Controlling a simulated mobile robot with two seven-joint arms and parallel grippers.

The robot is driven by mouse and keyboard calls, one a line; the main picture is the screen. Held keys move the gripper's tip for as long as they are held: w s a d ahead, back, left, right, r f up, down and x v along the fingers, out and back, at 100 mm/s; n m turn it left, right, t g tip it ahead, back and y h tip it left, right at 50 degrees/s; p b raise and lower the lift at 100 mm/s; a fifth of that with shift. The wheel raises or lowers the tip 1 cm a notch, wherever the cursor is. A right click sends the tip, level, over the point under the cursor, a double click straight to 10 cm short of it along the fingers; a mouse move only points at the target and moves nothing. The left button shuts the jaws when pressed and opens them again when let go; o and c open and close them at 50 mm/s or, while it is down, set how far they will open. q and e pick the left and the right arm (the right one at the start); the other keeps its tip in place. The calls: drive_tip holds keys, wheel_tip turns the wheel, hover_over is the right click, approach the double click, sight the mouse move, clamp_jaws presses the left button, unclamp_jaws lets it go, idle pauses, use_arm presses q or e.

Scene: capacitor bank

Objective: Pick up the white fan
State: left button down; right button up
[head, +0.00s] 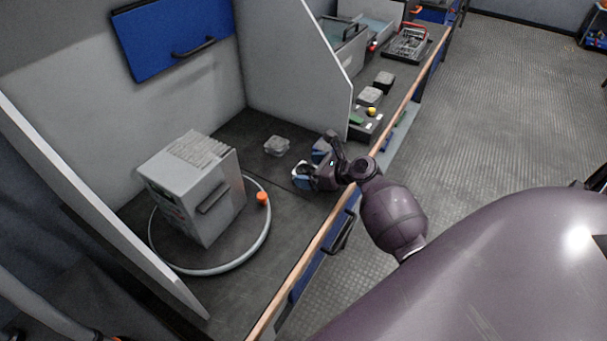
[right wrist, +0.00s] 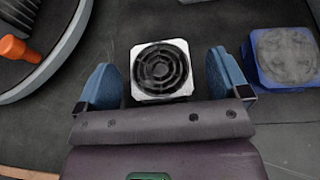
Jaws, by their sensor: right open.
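The white fan (right wrist: 138,91) lies flat on the dark bench top in the right wrist view, with a white square frame and a round black grille. My right gripper (right wrist: 161,75) is open, with one blue finger on each side of the fan and a gap on both sides. In the head view my right gripper (head: 303,176) is low over the bench near its front edge and hides most of the white fan. My left gripper is not in view.
A blue-framed fan (right wrist: 261,75) lies just right of the right finger. A grey fan (head: 277,146) lies farther back. A grey partition (head: 305,70) rises behind the gripper.

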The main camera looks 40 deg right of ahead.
drive_tip(key=shift+x, duration=0.8)
drive_tip(key=c, duration=1)
